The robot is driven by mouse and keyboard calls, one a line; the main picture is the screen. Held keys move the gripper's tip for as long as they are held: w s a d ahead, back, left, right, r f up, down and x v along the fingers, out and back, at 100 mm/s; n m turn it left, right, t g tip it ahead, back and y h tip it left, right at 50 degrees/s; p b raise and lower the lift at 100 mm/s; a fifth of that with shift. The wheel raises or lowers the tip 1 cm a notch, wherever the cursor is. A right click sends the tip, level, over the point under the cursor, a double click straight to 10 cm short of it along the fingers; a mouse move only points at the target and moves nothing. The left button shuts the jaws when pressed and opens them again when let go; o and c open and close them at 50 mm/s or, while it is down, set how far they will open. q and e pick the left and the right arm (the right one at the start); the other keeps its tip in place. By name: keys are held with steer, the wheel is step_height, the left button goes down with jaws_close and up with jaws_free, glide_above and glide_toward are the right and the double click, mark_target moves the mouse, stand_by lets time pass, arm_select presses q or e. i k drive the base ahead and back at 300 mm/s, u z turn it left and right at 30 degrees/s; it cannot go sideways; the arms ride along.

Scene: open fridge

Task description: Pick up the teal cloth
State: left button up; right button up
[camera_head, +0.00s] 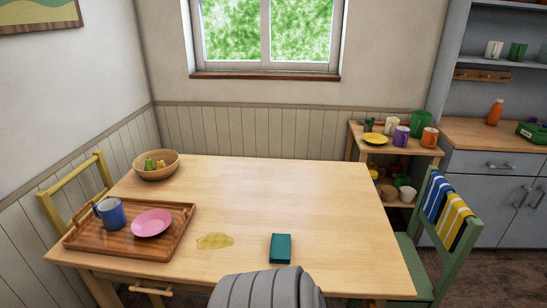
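The teal cloth (280,248) is a small folded rectangle. It lies flat on the wooden table (290,200), near the table's front edge and a little right of the middle. A grey ribbed shape at the bottom centre rises just in front of the cloth, and the cloth is not covered by it. Neither of my grippers shows in the head view.
A wooden tray (180,243) holds a blue mug (111,214) and a pink plate (152,223). A fruit bowl (156,171) stands at the back left. A green chair (452,262) stands right; the table's middle is clear.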

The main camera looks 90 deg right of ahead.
mark_target(279, 248)
steer(key=k, duration=0.85)
steer(key=z, duration=0.35)
